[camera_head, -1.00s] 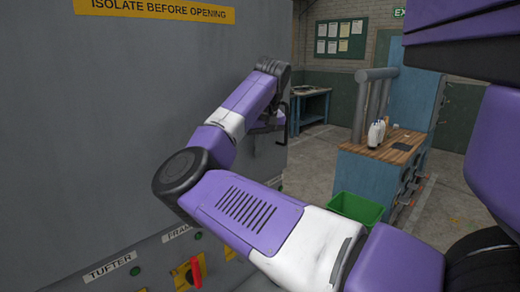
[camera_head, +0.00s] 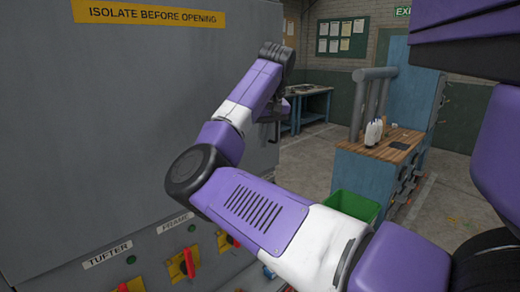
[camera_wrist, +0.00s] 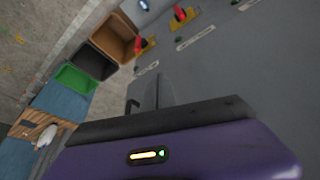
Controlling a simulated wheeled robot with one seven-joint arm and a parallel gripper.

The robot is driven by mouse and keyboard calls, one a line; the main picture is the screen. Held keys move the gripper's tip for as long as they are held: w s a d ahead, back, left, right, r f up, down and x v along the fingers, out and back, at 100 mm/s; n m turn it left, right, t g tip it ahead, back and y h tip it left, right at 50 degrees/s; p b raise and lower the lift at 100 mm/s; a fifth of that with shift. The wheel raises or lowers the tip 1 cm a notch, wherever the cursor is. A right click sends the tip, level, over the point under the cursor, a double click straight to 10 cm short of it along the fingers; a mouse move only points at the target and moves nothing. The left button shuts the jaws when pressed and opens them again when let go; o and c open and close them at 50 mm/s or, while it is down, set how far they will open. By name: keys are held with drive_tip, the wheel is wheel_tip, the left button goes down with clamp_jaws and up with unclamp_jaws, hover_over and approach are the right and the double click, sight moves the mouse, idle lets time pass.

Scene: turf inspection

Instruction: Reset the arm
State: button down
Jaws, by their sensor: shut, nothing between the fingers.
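My purple and white arm reaches forward from the lower right in the head view. Its elbow is bent in front of a grey cabinet (camera_head: 90,120), and its forearm rises toward the cabinet's right edge. My gripper (camera_wrist: 158,88) shows in the wrist view as a narrow grey wedge beyond the dark and purple wrist housing; its fingers are together and hold nothing. In the head view the forearm and wrist mostly hide it. A dark hooked shape, perhaps a handle, is close beside it; I cannot tell whether they touch.
Red rotary switches (camera_head: 188,262) line the cabinet's lower front, below my elbow. A green bin (camera_head: 353,206) stands by a blue bench with a wooden top (camera_head: 385,149) and white bottles (camera_head: 373,132). Another table (camera_head: 310,95) is farther back. Open floor (camera_head: 310,165) lies right of the cabinet.

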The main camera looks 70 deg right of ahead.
drive_tip(key=shift+s+d+b+v, duration=0.1)
drive_tip(key=shift+s+b+v, duration=0.1)
drive_tip(key=shift+v, duration=1.25)
drive_tip(key=shift+s+d+b+v, duration=0.1)
drive_tip(key=shift+d+b+v, duration=0.1)
drive_tip(key=shift+v, duration=1.25)
drive_tip(key=shift+f, duration=0.15)
